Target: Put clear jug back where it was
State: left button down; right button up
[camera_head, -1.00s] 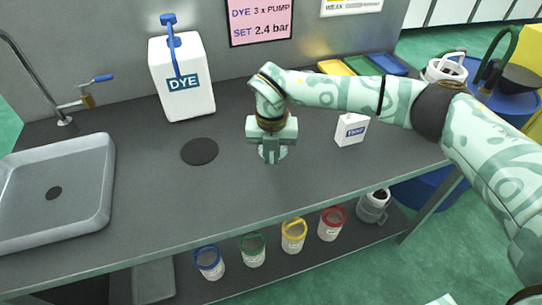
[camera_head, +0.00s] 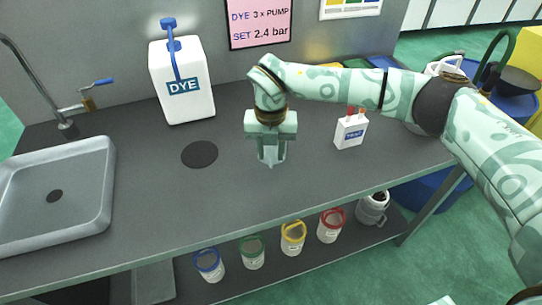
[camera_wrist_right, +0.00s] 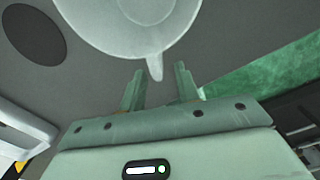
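The clear jug (camera_wrist_right: 128,22), pale and see-through, shows from above at the top of the right wrist view, partly cut off. A narrow tab (camera_wrist_right: 156,68) on its rim points down toward my right gripper (camera_wrist_right: 158,80). In the head view my right gripper (camera_head: 270,160) points down over the middle of the counter, and I cannot make out the jug there. My left gripper is not in view.
A black disc (camera_head: 199,154) lies on the counter (camera_head: 150,195), left of the gripper. Behind it stands the white DYE container (camera_head: 184,95); a grey sink (camera_head: 90,205) is at left.

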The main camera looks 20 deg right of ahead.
notch_tip(320, 180, up, 9)
jog(key=shift+r+p, duration=0.1)
jog(key=shift+p, duration=0.65)
